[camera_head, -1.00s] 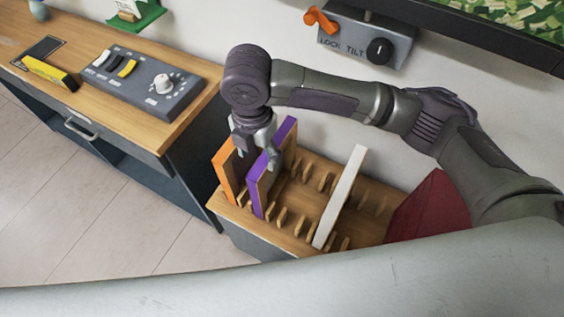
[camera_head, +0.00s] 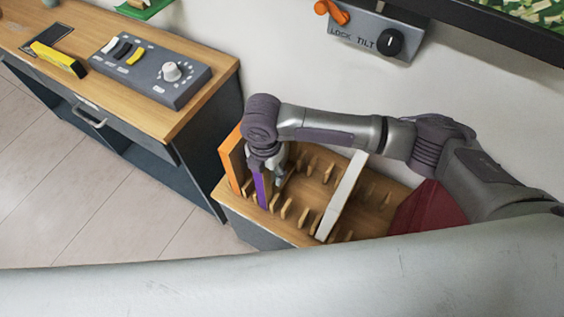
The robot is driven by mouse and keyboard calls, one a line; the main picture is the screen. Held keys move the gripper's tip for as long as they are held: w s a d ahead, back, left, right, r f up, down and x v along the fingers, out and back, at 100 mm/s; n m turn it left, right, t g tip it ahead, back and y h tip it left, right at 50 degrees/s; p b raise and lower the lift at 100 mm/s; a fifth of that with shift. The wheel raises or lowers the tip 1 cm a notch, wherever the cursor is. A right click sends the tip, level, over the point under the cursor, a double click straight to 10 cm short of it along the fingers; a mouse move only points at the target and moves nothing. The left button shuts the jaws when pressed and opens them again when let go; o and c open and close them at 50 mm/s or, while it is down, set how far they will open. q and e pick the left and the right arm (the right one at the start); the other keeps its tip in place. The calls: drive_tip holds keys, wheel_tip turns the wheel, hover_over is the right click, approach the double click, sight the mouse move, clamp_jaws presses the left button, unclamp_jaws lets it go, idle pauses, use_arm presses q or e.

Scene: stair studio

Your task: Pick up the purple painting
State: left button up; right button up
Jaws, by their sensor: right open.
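The purple painting (camera_head: 261,191) stands upright in a slot of the wooden rack (camera_head: 293,232), near its left end. Its upper part is hidden behind my right gripper and wrist. My right gripper (camera_head: 270,172) points down at the painting, open, with a finger visible on the painting's right side. The other finger is hard to make out, and I cannot tell whether either touches the painting. My left gripper is not in view.
An orange painting (camera_head: 231,160) stands close on the left of the purple one. A white panel (camera_head: 343,196) and a dark red panel (camera_head: 428,209) stand further right in the rack. A desk with a control panel (camera_head: 150,70) is at left. A lock-tilt box (camera_head: 364,36) hangs on the wall.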

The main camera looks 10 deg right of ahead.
clamp_jaws()
drive_tip(key=shift+r, duration=0.1)
idle(0.4)
